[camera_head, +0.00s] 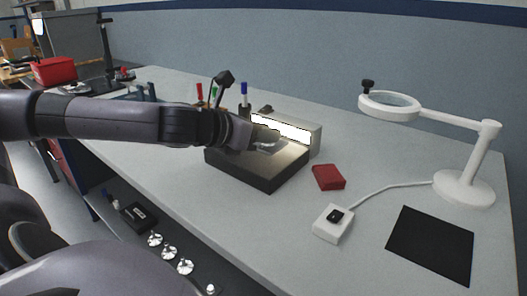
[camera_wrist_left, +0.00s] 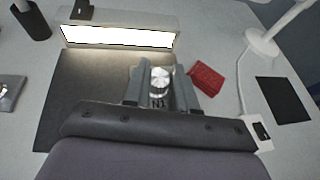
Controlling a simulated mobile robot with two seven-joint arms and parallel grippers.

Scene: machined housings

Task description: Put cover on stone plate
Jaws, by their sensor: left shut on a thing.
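The stone plate (camera_head: 235,172) is a thick dark block on the grey bench in the head view. In the left wrist view its dark top (camera_wrist_left: 85,95) lies below and left of the fingers. My left gripper (camera_head: 264,140) is over the plate, its fingers pointing toward the light bar. Whether the cover touches the plate I cannot tell. The arm hides part of the plate's top. My right gripper is not in view.
A lit bar (camera_head: 315,137) stands behind the plate. A red block (camera_head: 328,177), a white switch box (camera_head: 333,224), a black mat (camera_head: 430,244) and a white magnifier lamp (camera_head: 464,187) are to the right. Several silver round parts (camera_head: 168,252) lie lower left. The front bench is clear.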

